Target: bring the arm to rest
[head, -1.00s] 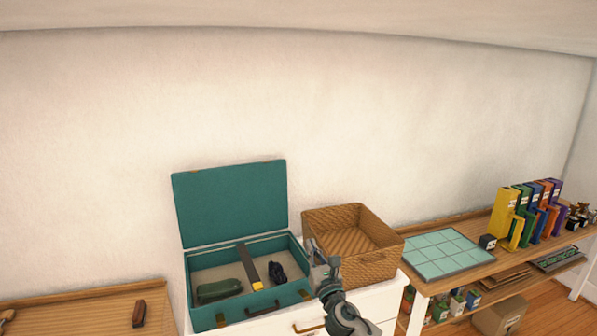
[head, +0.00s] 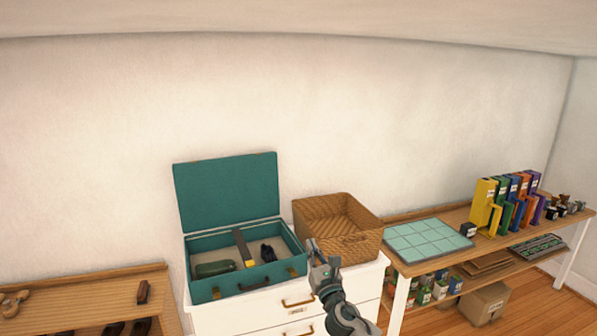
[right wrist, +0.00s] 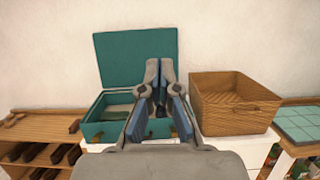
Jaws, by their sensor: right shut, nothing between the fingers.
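My right gripper (head: 315,247) is in the lower middle of the head view, in front of the wicker basket's left part. In the right wrist view its fingers (right wrist: 160,72) reach up the middle, close together at the tips, with nothing held. Behind them is an open teal suitcase (head: 198,293) on a white drawer unit (head: 240,318). In the suitcase lie a green rolled item (head: 215,268), a dark bar with a yellow end (head: 242,247) and a dark bundle (head: 268,253). My left gripper is not in view.
The empty wicker basket (head: 358,246) stands right of the suitcase. To the right, a wooden shelf table holds a green tiled mat (head: 428,240), a small dark box (head: 467,230) and colourful binders (head: 512,195). A wooden shelf (head: 75,290) stands at the left.

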